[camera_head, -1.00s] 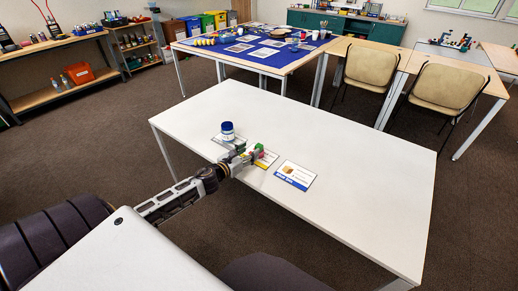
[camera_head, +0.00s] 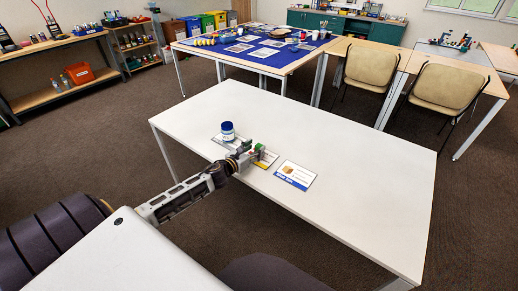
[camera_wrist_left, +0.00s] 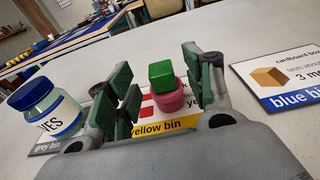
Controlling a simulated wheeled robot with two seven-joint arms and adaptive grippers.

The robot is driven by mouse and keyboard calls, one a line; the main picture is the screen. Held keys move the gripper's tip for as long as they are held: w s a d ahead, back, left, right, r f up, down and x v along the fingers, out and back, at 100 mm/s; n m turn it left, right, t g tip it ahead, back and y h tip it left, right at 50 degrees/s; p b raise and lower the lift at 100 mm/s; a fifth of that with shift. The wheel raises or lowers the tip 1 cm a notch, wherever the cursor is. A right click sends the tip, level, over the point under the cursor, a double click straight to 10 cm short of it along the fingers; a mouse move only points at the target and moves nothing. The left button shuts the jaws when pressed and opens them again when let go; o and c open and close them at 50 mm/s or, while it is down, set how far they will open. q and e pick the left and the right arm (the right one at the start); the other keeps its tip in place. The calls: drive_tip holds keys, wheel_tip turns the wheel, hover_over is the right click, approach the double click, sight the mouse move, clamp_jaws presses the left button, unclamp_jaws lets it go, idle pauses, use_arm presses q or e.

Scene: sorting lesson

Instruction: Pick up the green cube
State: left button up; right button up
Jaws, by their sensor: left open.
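The green cube (camera_wrist_left: 161,74) rests on top of a pinkish-red round block (camera_wrist_left: 169,101) in the left wrist view. Both are on the yellow bin card (camera_wrist_left: 155,128). My left gripper (camera_wrist_left: 164,86) is open, with its green-padded fingers on either side of the cube. The right finger looks close to the cube, and a wider gap shows on the left. I cannot tell whether any finger touches it. In the head view my left gripper (camera_head: 247,150) is at the cards on the white table (camera_head: 350,170), and the cube is hard to tell from the green pads. My right gripper is out of view.
A blue-lidded jar (camera_head: 228,131) stands on the grey bin card (camera_wrist_left: 45,147), left of the gripper. The blue bin card (camera_head: 295,175) lies to the right. The right half of the white table is clear. A blue-covered table (camera_head: 230,65) and chairs stand behind.

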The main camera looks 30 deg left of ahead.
use_arm(q)
drive_tip(key=shift+w+d+f, duration=0.1)
drive_tip(key=shift+w, duration=0.6)
drive_tip(key=c, duration=1)
